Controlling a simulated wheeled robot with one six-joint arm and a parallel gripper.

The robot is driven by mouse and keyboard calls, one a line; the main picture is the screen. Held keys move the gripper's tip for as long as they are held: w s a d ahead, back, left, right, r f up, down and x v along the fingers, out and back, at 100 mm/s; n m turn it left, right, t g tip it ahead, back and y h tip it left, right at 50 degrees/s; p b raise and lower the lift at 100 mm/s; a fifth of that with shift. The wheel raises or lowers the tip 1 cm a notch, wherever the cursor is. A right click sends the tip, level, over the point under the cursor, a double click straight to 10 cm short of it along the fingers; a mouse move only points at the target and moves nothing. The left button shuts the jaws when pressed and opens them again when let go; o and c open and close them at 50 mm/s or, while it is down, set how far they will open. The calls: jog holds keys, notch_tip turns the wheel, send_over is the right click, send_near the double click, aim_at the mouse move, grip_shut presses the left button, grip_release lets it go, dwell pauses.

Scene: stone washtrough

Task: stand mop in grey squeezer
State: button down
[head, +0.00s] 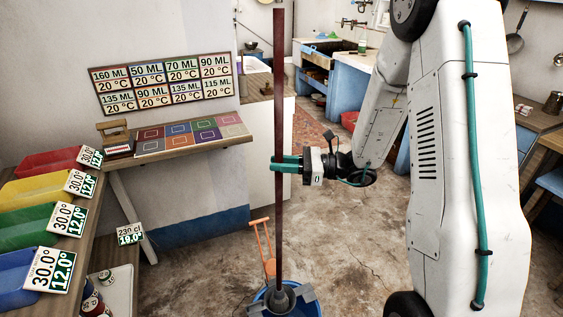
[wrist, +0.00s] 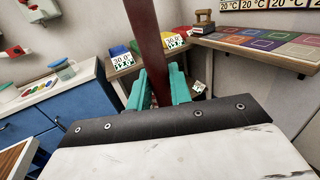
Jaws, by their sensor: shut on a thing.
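The mop (head: 279,90) has a long dark brown handle that stands about upright in the head view. My gripper (head: 287,163) is shut on the handle around its middle, with teal fingers on it. In the wrist view the handle (wrist: 147,35) rises between the fingers (wrist: 158,88). The handle's lower end meets a grey conical piece at the grey squeezer (head: 306,293), on a blue bucket (head: 263,306) at the bottom edge. I cannot tell whether the mop's head rests in the squeezer or hangs just above it.
An orange frame-like object (head: 263,245) stands behind the bucket. A shelf with coloured bins (head: 35,190) is at left, and a wall ledge with coloured squares (head: 190,136) lies behind. Blue-fronted counters (head: 352,85) are at the back. Concrete floor (head: 345,250) is open right of the bucket.

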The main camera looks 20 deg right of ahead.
jog(key=shift+f, duration=0.3)
jog(key=c, duration=1.2)
grip_release()
jog(key=v, duration=0.7)
jog(key=shift+s+d, duration=0.15)
jog(key=shift+d, duration=0.25)
